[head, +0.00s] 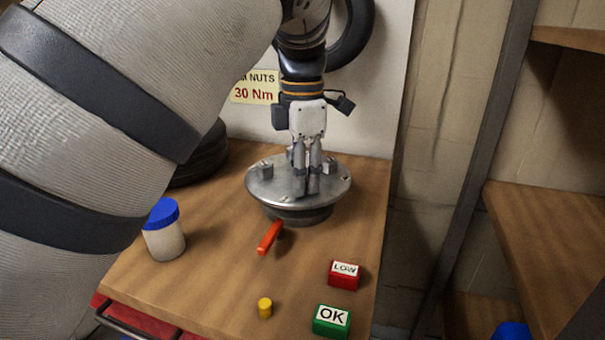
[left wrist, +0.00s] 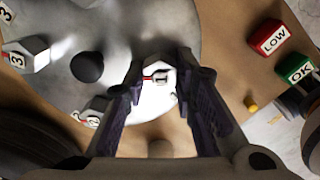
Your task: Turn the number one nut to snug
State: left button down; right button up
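The round metal plate (head: 262,186) with its nuts sits on the wooden bench. The number one nut (left wrist: 158,90) is a pale hexagon marked 1 with a red line beside the digit. My left gripper (head: 307,190) points down at the near side of the plate. In the left wrist view its two dark fingers (left wrist: 160,78) stand on either side of this nut, very close to it. I cannot tell whether they touch it. In the head view the fingers hide the nut. My right gripper is not in view.
Nut two (left wrist: 93,112) and nut three (left wrist: 28,55) stand around a dark knob (left wrist: 88,67). An orange lever (head: 270,238), blue-capped jar (head: 164,240), yellow cylinder (head: 265,307), red LOW block (head: 344,282) and green OK block (head: 331,328) are nearby. A sign (head: 254,88) reads 30 Nm.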

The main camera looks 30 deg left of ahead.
pick_arm(q)
jog(key=shift+m, duration=0.4)
jog(key=m, duration=0.6)
jog(key=shift+m, duration=0.4)
jog(key=m, duration=1)
jog(key=shift+m, duration=0.4)
jog(key=m, duration=0.3)
jog(key=shift+m, duration=0.3)
jog(key=m, duration=0.6)
jog(key=shift+m, duration=0.3)
